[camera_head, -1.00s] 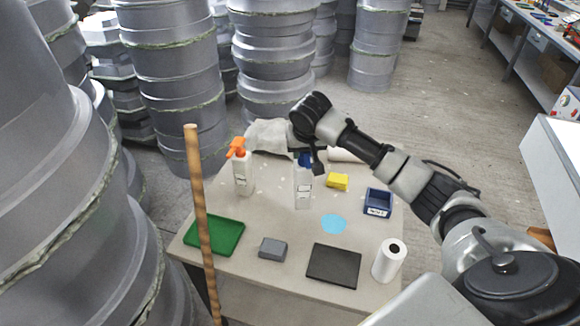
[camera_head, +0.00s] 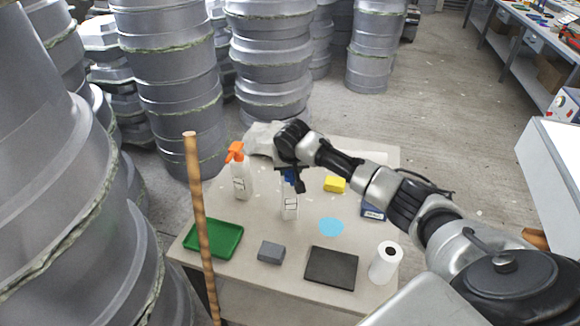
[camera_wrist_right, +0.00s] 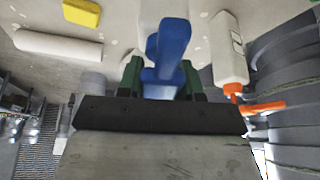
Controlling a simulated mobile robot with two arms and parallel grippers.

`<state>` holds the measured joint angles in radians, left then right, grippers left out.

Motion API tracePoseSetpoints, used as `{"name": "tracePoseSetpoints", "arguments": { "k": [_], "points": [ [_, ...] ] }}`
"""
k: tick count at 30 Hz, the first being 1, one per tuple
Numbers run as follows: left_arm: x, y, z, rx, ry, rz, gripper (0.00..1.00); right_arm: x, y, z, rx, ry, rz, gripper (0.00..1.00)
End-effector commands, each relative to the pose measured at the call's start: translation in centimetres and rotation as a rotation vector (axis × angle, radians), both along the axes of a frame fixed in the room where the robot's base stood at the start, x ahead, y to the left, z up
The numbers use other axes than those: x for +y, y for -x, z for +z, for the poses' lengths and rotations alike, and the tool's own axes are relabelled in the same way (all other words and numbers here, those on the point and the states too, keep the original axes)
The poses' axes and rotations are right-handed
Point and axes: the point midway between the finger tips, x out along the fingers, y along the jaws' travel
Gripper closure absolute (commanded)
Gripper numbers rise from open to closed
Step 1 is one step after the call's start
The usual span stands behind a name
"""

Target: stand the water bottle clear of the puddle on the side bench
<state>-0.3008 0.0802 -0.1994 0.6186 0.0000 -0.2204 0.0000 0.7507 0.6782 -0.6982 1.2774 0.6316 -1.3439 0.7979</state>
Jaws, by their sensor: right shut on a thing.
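The water bottle (camera_head: 290,207) is white with a label and a blue top, and appears upright. My right gripper (camera_head: 290,176) is shut on its blue top; this top fills the middle of the right wrist view (camera_wrist_right: 168,50) between the fingers. The light-blue puddle (camera_head: 331,226) lies on the side bench (camera_head: 222,283), to the right of the bottle and slightly nearer me. A gap of bare bench shows between them. I cannot tell whether the bottle's base touches the bench. My left gripper is not in view.
An orange-topped spray bottle (camera_head: 241,183) stands left of the water bottle. A yellow block (camera_head: 335,184), partly hidden blue bin (camera_head: 372,213), white roll (camera_head: 385,262), black tray (camera_head: 331,267), grey block (camera_head: 271,251) and green tray (camera_head: 213,239) surround it. A wooden pole (camera_head: 200,220) rises at the front left.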

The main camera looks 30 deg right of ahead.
Motion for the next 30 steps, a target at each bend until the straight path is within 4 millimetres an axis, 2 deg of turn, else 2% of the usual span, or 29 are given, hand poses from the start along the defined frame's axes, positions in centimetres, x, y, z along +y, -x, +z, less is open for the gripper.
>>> {"name": "tracePoseSetpoints", "arguments": {
  "k": [1,6,17,20,30],
  "points": [
    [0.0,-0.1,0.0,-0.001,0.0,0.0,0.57,0.0,0.0,-0.2,0.001,0.0,0.0,0.63],
    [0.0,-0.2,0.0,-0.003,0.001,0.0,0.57,0.0,0.0,-0.1,0.001,0.0,0.0,0.39],
    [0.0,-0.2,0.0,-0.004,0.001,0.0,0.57,0.0,0.1,0.6,0.0,0.0,0.0,0.39],
    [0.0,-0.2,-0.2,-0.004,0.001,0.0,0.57,0.3,0.6,1.9,-0.001,0.0,0.001,0.39],
    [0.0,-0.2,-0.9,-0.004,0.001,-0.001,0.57,1.6,3.0,8.5,-0.003,-0.001,0.001,0.39]
  ]
}}
